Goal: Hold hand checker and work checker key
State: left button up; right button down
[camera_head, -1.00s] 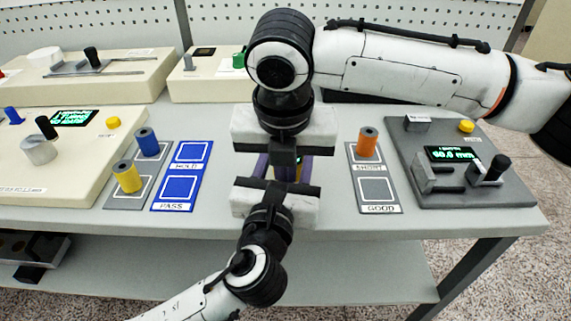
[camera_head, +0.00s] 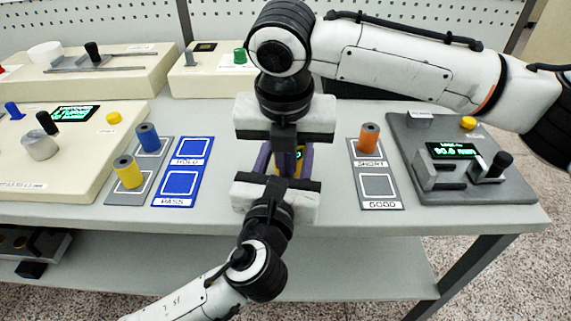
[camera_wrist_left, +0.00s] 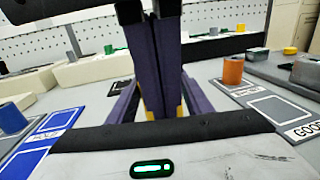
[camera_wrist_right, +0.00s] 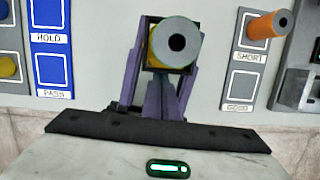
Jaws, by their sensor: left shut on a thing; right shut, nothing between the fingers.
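My left gripper (camera_head: 284,165) comes up from below over the table front and is shut on the hand checker. The checker (camera_head: 299,158) is mostly hidden between my grippers; a bit of dark body with green and yellow shows. In the right wrist view a yellow part (camera_wrist_right: 158,60) with a round grey end sits between purple fingers. My right gripper (camera_head: 285,148) is shut and empty, close above and behind the left one. Purple fingers of the two grippers overlap in the left wrist view. The key is not clearly visible, and I cannot tell whether it is touched.
Left are a blue spindle (camera_head: 148,138), a yellow spindle (camera_head: 127,170) and blue HOLD and PASS pads (camera_head: 181,181). Right are an orange spindle (camera_head: 369,138) on SHORT, an empty GOOD pad (camera_head: 377,186) and a grey gauge (camera_head: 465,190). Cream machines (camera_head: 60,160) stand left and behind.

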pick_arm(q)
jog(key=shift+s+d+f, duration=0.1)
jog(key=shift+f, duration=0.2)
pick_arm(e)
jog(key=v, duration=1)
jog(key=shift+s, duration=0.1)
pick_arm(q)
jog(key=o, duration=1.4)
jog(key=shift+r, duration=0.2)
